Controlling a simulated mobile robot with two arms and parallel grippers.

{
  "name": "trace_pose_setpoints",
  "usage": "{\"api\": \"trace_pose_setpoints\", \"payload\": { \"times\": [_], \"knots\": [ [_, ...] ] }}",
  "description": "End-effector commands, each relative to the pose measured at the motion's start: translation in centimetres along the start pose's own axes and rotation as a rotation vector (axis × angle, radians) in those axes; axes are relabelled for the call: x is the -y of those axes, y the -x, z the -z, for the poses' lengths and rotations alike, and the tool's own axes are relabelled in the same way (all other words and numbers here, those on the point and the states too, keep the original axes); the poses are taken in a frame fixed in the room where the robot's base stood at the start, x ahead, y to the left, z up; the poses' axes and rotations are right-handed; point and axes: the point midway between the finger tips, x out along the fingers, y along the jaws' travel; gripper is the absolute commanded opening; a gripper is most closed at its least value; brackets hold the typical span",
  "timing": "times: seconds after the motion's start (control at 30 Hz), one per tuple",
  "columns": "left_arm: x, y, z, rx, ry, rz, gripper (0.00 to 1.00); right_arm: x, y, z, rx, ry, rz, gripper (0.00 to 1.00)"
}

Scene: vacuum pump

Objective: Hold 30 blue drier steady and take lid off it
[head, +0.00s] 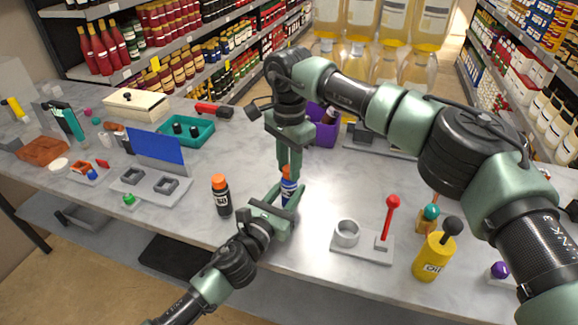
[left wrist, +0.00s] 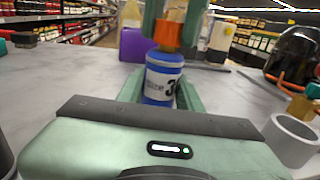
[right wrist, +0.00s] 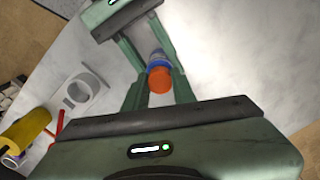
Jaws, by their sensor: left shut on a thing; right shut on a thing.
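The blue drier (head: 288,188) is a small upright blue bottle with a white label showing a 3. It stands at the middle of the table and shows clearly in the left wrist view (left wrist: 163,78). My left gripper (head: 283,200) is shut around its body from the front. Its orange lid (left wrist: 168,33) sits at the bottle's top; it also shows in the right wrist view (right wrist: 160,79). My right gripper (head: 289,168) points down from above and is shut on the lid. The fingers hide part of the bottle and lid, and I cannot tell whether the lid is loose.
A black bottle with an orange lid (head: 221,197) stands just left. At right are a grey fixture with a ring (head: 347,233) and red lever (head: 391,212), and a yellow oil can (head: 433,257). A purple bin (head: 322,130) and teal tray (head: 168,135) stand behind.

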Motion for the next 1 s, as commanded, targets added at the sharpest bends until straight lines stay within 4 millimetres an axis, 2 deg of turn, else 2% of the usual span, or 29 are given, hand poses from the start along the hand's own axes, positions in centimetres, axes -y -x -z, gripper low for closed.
{"api": "trace_pose_setpoints", "payload": {
  "times": [0.47, 0.87, 1.0],
  "knots": [
    [0.0, 0.0, 0.0, 0.000, 0.000, 0.000, 0.00, 0.0, 1.7, 0.0, 0.000, 0.000, 0.000, 0.00],
    [0.0, 0.0, 0.0, 0.000, 0.000, 0.000, 0.00, 0.0, 2.0, 0.0, 0.000, 0.000, 0.000, 0.00],
    [0.0, 0.0, 0.0, 0.000, 0.000, 0.000, 0.00, 0.1, 3.1, 0.0, 0.000, 0.000, 0.003, 0.00]
  ]
}}
